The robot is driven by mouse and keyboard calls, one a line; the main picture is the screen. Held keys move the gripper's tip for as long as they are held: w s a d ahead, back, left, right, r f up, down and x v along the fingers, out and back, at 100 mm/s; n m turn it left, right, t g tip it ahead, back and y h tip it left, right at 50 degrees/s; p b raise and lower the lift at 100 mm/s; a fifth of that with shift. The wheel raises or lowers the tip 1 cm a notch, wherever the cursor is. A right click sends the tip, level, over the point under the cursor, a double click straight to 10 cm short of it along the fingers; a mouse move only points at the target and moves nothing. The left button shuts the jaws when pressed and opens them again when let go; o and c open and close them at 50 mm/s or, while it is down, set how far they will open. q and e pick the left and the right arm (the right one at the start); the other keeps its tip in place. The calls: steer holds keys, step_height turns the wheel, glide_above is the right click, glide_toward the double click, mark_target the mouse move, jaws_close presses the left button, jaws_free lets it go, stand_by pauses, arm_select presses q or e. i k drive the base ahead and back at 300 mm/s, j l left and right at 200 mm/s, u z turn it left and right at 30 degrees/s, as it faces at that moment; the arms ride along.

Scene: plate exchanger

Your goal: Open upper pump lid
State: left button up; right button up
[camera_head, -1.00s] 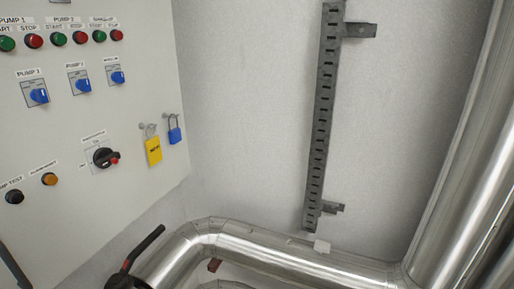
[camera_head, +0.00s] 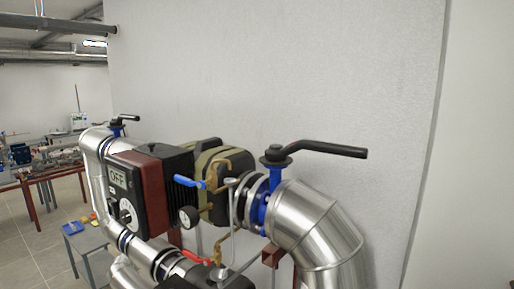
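In the head view the upper pump stands in the middle. It has a dark red and black motor housing (camera_head: 158,186) with a display reading "OFF" and a knob on its front. An olive-green cover (camera_head: 212,160), perhaps the lid, sits to its right with brass fittings on it; it looks closed around the pump body. A small blue-handled valve (camera_head: 188,182) and a round gauge (camera_head: 188,217) sit in front of it. Neither of my grippers shows in this view.
A black-lever valve (camera_head: 318,149) on a blue flange sticks up at the right of the pump. A silver pipe elbow (camera_head: 315,230) bends down beside it. Below is a red-handled valve (camera_head: 196,257). Tables with tools (camera_head: 50,165) stand far left. A bare wall closes the back.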

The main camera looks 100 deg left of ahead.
mark_target(162, 152)
steer(key=u, duration=4)
steer(key=i+j, duration=0.15)
steer(key=i+j+z, duration=0.65)
steer(key=j, duration=0.2)
steer(key=i+j+z, duration=0.2)
steer(key=j, duration=0.15)
steer(key=i+j+z, duration=0.2)
steer(key=j, duration=0.15)
steer(key=j+z, duration=0.25)
steer(key=j, duration=0.15)
